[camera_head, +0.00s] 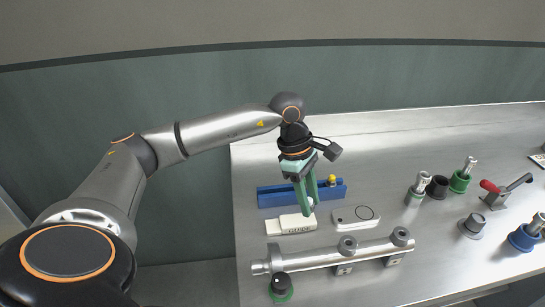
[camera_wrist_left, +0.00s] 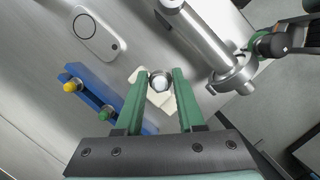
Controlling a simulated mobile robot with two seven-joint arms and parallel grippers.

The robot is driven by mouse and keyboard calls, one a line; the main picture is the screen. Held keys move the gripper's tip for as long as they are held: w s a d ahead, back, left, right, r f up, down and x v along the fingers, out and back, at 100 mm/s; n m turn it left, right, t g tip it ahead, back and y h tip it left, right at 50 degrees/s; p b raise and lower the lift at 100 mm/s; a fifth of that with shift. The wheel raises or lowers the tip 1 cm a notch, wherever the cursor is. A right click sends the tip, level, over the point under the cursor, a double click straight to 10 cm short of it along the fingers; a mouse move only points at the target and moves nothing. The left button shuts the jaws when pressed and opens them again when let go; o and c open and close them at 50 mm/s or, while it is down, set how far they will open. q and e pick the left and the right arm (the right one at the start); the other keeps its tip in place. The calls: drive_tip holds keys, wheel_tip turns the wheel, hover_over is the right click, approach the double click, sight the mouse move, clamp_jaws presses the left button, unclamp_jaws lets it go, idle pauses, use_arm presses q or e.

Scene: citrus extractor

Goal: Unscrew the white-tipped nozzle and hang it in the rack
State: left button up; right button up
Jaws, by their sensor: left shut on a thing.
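My left gripper (camera_head: 308,211) is shut on the white-tipped nozzle (camera_wrist_left: 159,82). In the left wrist view the nozzle sits between the green fingertips, its round white end in a grey metal ring facing the camera. In the head view the fingers hide most of it. The blue rack (camera_head: 270,198) lies behind the fingers. A yellow-tipped nozzle (camera_wrist_left: 72,86) and a green-tipped nozzle (camera_wrist_left: 105,113) are in the rack. The fingertips are over the counter between the rack and the metal extractor tube (camera_head: 312,257). My right gripper is not in view.
A white block marked GUIDE (camera_head: 291,223) and a white plate with a black ring (camera_head: 356,217) lie near the fingers. A black knob with a green base (camera_head: 281,286) stands by the tube's near end. Several fittings and a red-handled clamp (camera_head: 494,196) stand right.

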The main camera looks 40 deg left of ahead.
use_arm(q)
drive_tip(key=w+a+n+t+y, duration=0.25)
drive_tip(key=a+n, duration=0.35)
drive_tip(key=n, duration=0.5)
drive_tip(key=r+n+y, duration=0.1)
drive_tip(key=n+y, duration=0.2)
drive_tip(key=n, duration=1)
hover_over(272, 188)
drive_tip(key=shift+s+d+r+g, duration=0.1)
drive_tip(key=shift+s+d+g, duration=0.15)
drive_tip(key=shift+s+d, duration=0.1)
wheel_tip(272, 188, down, 8)
drive_tip(key=b, duration=0.6)
drive_tip(key=shift+f+b, duration=0.2)
drive_tip(key=shift+b, duration=0.15)
drive_tip(key=shift+f, duration=0.3)
drive_tip(key=o, duration=1)
drive_tip(key=shift+o, duration=0.2)
